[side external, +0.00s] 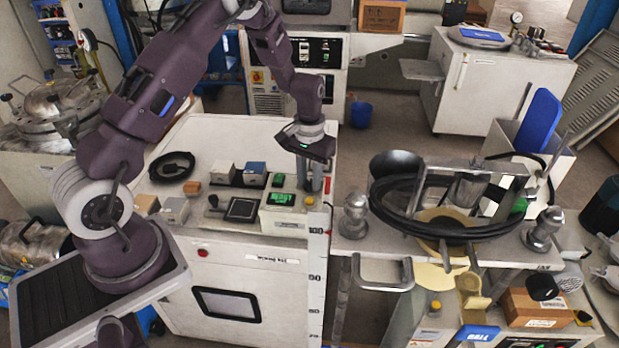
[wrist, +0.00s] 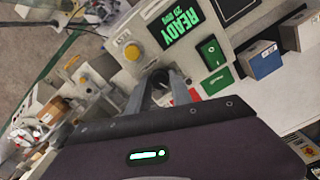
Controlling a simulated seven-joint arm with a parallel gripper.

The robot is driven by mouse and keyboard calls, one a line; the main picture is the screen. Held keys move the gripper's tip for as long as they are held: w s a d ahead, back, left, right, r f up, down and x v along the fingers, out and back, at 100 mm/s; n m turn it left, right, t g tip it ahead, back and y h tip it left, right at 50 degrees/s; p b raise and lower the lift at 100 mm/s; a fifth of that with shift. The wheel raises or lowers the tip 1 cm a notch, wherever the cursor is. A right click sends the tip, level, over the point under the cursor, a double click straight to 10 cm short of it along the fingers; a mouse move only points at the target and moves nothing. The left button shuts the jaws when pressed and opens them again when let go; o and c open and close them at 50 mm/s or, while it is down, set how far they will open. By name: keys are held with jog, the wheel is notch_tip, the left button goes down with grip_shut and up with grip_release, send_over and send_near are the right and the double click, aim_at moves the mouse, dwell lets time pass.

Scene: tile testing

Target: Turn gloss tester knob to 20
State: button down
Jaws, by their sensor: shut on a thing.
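The gloss tester (side external: 283,226) is a pale box with a green screen near the right end of the white bench. In the wrist view its tilted screen (wrist: 180,22) reads READY, with a smaller line that looks like 20 and a unit. A yellow round button (wrist: 132,51) sits beside it, near the lettering TEST. My gripper (wrist: 160,78) reaches down to the tester's edge, right of the screen in the side view (side external: 314,188).
A green switch (wrist: 211,52) and a blue-topped box (wrist: 265,60) are close by. Small blocks and a black pad (side external: 241,209) stand left of the tester. A table with a black hose coil (side external: 395,212) stands to the right.

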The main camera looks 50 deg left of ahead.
aim_at(309, 181)
dwell(0.3)
jog(key=c, duration=1.1)
grip_release()
jog(key=shift+c, duration=0.2)
notch_tip(309, 181, up, 7)
jog(key=shift+r, duration=0.1)
